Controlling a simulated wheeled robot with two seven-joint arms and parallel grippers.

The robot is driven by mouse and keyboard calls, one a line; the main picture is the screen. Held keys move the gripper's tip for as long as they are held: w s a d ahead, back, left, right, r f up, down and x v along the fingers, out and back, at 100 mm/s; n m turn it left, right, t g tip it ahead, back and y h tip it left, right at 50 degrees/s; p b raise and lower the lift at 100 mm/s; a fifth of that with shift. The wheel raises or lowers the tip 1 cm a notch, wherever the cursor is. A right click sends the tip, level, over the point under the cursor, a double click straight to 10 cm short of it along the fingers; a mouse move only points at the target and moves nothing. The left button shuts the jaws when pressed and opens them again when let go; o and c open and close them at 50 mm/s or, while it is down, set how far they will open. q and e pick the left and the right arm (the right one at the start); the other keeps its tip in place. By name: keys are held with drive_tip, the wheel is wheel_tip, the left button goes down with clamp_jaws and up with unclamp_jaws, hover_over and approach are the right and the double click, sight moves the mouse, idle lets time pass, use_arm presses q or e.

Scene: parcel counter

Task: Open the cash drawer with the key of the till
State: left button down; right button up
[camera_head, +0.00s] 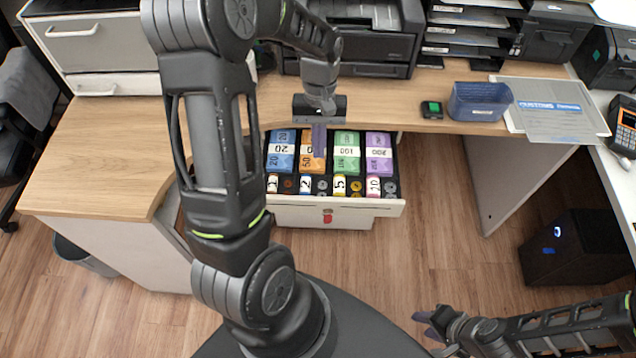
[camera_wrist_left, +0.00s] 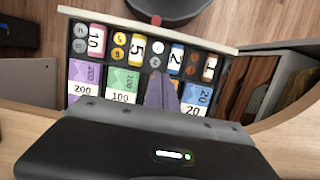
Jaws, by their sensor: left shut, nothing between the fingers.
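The cash drawer (camera_head: 368,208) stands pulled out from under the wooden counter, showing banknotes in blue, orange, green and purple compartments and coins in front. Its open inside also fills the upper part of the left wrist view, where its pale front panel (camera_wrist_left: 205,36) shows. I cannot pick out the till's key.
A black machine (camera_head: 372,45) stands on the counter behind my left arm. A black box (camera_head: 575,248) stands on the floor.

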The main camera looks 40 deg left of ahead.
use_arm(q)
hover_over(318, 193)
drive_tip(key=w+a, duration=0.2)
drive_tip(key=w, duration=0.1)
drive_tip(key=x, duration=0.4)
drive_tip(key=a+x, duration=0.1)
drive_tip(key=x, duration=0.1)
drive_tip(key=shift+w+d+f, duration=0.1)
drive_tip(key=shift+w+f, duration=0.2)
drive_tip(key=shift+f, duration=0.15)
drive_tip(key=shift+s+d+f+p, duration=0.2)
drive_tip(key=shift+s+d, duration=0.25)
drive_tip(key=shift+s, duration=0.15)
drive_tip(key=shift+s+d+f+p, duration=0.1)
drive_tip(key=shift+s+d+p, duration=0.1)
drive_tip(key=shift+s+d, duration=0.4)
drive_tip(key=shift+s+d+f, duration=0.1)
drive_tip(key=shift+s+d, duration=0.1)
drive_tip(key=shift+s, duration=0.2)
use_arm(e)
drive_tip(key=shift+r, duration=0.4)
